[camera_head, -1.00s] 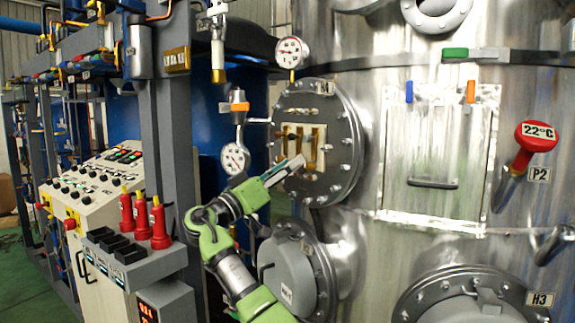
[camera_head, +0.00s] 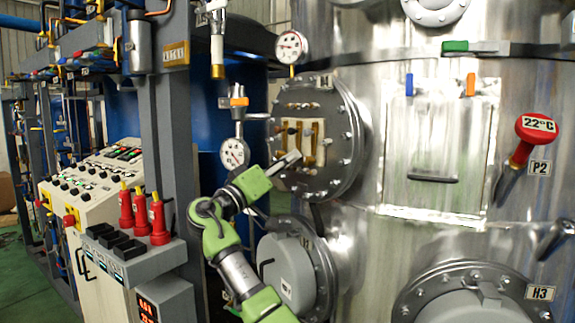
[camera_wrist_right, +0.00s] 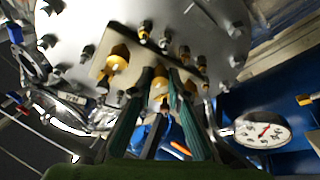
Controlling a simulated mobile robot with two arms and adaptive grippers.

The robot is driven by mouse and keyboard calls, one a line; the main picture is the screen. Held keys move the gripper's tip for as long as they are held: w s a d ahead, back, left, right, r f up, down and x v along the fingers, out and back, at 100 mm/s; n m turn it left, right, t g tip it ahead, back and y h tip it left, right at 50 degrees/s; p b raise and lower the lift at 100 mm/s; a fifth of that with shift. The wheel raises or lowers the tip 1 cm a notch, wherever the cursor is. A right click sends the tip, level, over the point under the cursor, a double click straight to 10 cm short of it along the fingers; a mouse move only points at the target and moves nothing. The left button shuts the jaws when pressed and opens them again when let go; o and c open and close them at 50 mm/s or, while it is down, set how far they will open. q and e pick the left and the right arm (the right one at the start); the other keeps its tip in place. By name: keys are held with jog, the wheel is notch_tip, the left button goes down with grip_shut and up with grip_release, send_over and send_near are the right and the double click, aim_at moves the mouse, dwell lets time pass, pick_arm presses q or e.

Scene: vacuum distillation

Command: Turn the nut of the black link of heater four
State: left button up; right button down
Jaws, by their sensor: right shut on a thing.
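The round steel heater flange (camera_head: 353,125) is bolted to the tank. A pale plate at its middle carries upright brass bars (camera_head: 316,140) and small nuts. My right gripper (camera_head: 295,156) reaches the lower left of this plate from below left. In the right wrist view, its two long green fingers (camera_wrist_right: 161,78) are close together at the plate's lower edge, shut on a small nut. The fingers mostly hide the nut. Brass fittings (camera_wrist_right: 118,58) show beside the fingers. I cannot make out the black link clearly. My left gripper is not in view.
A pressure gauge (camera_head: 234,153) hangs close to the left of the flange; it also shows in the wrist view (camera_wrist_right: 262,131). A grey round cover (camera_head: 287,270) is below. Red-handled tools (camera_head: 158,221) stand in a rack at the left.

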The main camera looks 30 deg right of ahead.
jog(key=shift+w+r+n+g+y+p, duration=0.15)
jog(key=shift+n+g+y+p, duration=0.85)
jog(key=shift+n+p, duration=2.8)
jog(key=shift+s+r+n+g+y+p, duration=0.15)
jog(key=shift+n+g+y+p, duration=0.25)
jog(key=shift+n+y+p, duration=2.2)
jog(key=shift+w+r+n+g+y+p, duration=0.15)
jog(key=shift+n+g+p, duration=0.55)
jog(key=shift+n+p, duration=4.2)
jog(key=n+b, duration=0.3)
jog(key=c, duration=1.9)
grip_release()
